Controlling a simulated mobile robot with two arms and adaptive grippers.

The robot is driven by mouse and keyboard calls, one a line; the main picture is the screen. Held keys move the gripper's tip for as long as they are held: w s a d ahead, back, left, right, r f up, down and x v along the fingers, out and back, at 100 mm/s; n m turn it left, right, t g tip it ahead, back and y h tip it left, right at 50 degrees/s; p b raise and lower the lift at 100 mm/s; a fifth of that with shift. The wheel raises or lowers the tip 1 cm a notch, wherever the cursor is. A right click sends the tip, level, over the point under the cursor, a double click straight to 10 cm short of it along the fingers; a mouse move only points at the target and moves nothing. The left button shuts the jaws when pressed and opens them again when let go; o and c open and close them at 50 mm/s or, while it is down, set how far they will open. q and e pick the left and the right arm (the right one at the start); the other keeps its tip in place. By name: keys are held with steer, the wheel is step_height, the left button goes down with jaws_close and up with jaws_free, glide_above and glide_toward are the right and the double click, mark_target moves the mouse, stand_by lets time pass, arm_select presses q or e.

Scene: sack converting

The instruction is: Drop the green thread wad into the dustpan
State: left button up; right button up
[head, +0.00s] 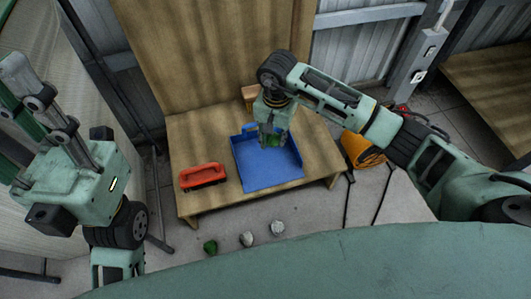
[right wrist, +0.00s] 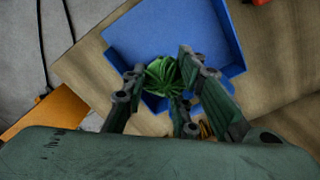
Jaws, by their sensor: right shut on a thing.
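My right gripper (head: 272,139) is shut on a green thread wad (head: 274,141) and holds it over the blue dustpan (head: 270,176). The gap between wad and pan floor is hard to judge. In the right wrist view the wad (right wrist: 161,76) sits between the fingers, with the dustpan (right wrist: 165,30) behind it. A second green wad (head: 210,247) lies on the floor in front of the low wooden table. My left gripper (head: 35,95) is raised at the far left, away from the table; its finger opening is unclear.
The dustpan lies on the wooden table (head: 190,137). Two pale wads (head: 246,239) (head: 277,228) lie on the floor. An orange bundle (head: 362,151) is right of the table.

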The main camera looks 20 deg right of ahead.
steer(key=shift+f, duration=0.4)
steer(key=o, duration=0.8)
steer(key=shift+c, duration=0.2)
step_height(320, 180, up, 12)
stand_by(0.3)
